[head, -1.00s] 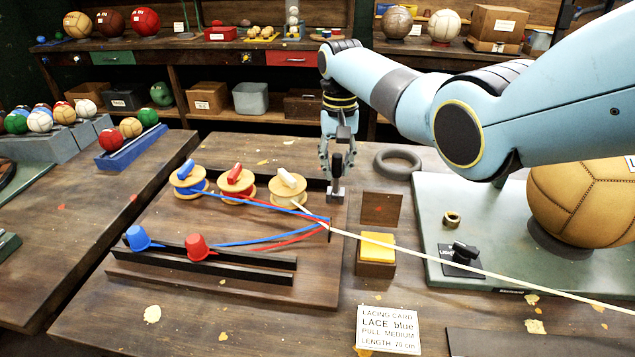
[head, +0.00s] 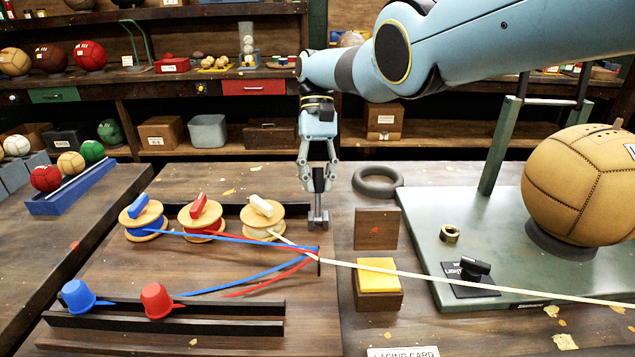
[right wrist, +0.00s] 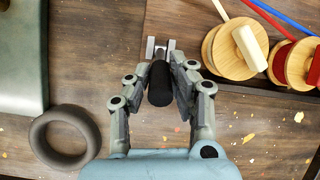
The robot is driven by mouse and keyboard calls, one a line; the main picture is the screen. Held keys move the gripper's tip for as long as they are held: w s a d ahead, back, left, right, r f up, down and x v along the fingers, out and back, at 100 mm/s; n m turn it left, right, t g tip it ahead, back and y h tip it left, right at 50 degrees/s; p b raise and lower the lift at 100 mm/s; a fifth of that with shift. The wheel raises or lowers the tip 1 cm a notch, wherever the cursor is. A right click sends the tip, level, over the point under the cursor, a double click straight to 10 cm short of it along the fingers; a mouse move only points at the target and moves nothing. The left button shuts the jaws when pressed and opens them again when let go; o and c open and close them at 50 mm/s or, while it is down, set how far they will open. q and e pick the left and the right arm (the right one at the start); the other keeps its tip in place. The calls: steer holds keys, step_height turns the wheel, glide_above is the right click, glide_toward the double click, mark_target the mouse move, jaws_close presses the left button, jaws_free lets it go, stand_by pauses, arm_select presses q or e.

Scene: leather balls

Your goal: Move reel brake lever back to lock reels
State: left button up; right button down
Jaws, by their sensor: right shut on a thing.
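The reel brake lever has a black grip and a grey metal base (head: 318,219) at the right end of the reel board. My right gripper (head: 319,180) comes down from above and is shut on the lever's black grip, which also shows between the fingers in the right wrist view (right wrist: 160,84). Three wooden reels stand in a row to the left: a blue-lace reel (head: 146,217), a red-lace reel (head: 203,219) and a cream-lace reel (head: 262,217). My left gripper is not in view.
A grey ring (head: 377,181) lies just right of the lever. A wooden block with a yellow pad (head: 378,275) and an upright brown plate (head: 377,228) stand nearer. Blue (head: 78,295) and red (head: 157,300) cups sit on the front rail. A cream lace runs rightward past a large ball (head: 580,185).

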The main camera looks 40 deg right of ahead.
steer(key=shift+f, duration=0.1)
steer(key=c, duration=1.2)
jaws_free()
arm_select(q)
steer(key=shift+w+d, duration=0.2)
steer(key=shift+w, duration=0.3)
arm_select(e)
steer(key=shift+o, duration=0.2)
steer(key=shift+w, duration=0.1)
